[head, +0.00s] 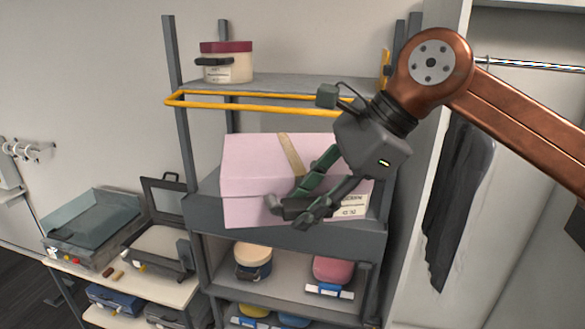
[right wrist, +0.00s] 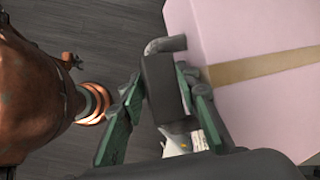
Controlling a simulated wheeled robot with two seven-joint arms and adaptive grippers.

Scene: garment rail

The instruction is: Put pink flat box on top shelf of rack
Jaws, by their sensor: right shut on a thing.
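The pink flat box (head: 250,172) has a tan strap and a white label. It is at the rack's (head: 186,150) middle level, below the top shelf (head: 285,83); I cannot tell whether it rests on the grey shelf there. My right gripper (head: 296,208) is in front of the box, shut on its dark handle. In the right wrist view, the dark handle is between the green fingers (right wrist: 160,100), and the pink side with its strap (right wrist: 262,66) fills the right. My left gripper is not in view.
A cream round box with a dark red lid (head: 228,62) stands at the left of the top shelf. A yellow rail (head: 250,105) runs along that shelf's front. The shelf's middle looks clear. Lower shelves hold round boxes (head: 252,262). Dark clothing (head: 458,190) hangs at right.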

